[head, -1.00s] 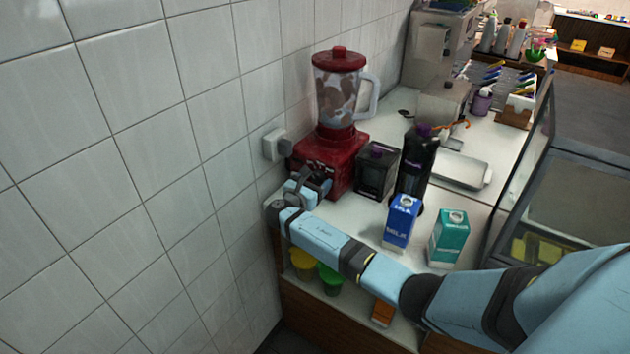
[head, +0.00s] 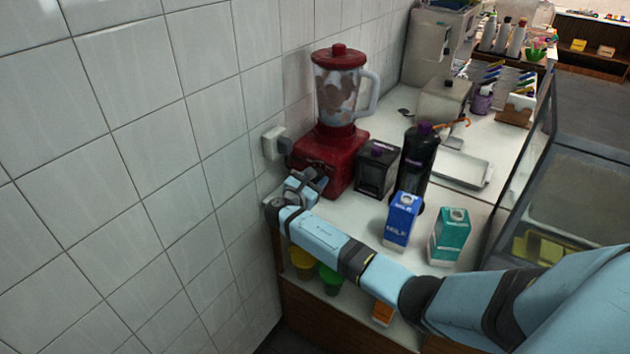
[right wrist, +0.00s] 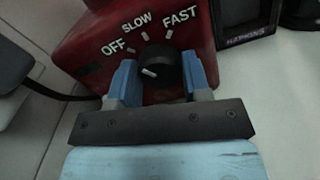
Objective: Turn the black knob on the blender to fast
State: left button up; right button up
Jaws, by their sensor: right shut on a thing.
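The red blender (head: 325,160) stands on the counter against the tiled wall, with a lidded clear jar on its base. Its black knob (right wrist: 166,72) is on the front of the base, under the labels OFF, SLOW and FAST, in the right wrist view. The knob's white mark is on its left side, nearer OFF than FAST. My right gripper (right wrist: 160,80) is shut on the knob, one blue finger on each side; in the head view it is low at the base's front (head: 316,180). My left gripper is not in view.
A black box (head: 376,170) and a dark bottle (head: 417,165) stand right of the blender. A blue milk carton (head: 402,222) and a teal carton (head: 449,237) stand nearer, close to my right forearm. A wall plug (head: 274,143) is left of the blender.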

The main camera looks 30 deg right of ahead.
jog(key=m+b, duration=0.2)
jog(key=m, duration=0.1)
jog(key=shift+f+m, duration=0.2)
jog(key=shift+m, duration=0.1)
jog(key=m+b, duration=0.2)
jog(key=m, duration=0.1)
jog(key=shift+m+b, duration=1.1)
jog(key=shift+m, duration=0.1)
jog(key=shift+m+b, duration=0.8)
jog(key=shift+m, duration=0.1)
jog(key=shift+m+b, duration=0.9)
jog(key=shift+m, duration=0.1)
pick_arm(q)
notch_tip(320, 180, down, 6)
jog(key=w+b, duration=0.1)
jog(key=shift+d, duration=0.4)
pick_arm(e)
jog(key=shift+r+m, duration=0.1)
jog(key=shift+m, duration=0.4)
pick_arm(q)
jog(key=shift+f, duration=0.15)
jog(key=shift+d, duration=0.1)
pick_arm(e)
jog(key=o, duration=0.9)
jog(key=shift+r, duration=0.1)
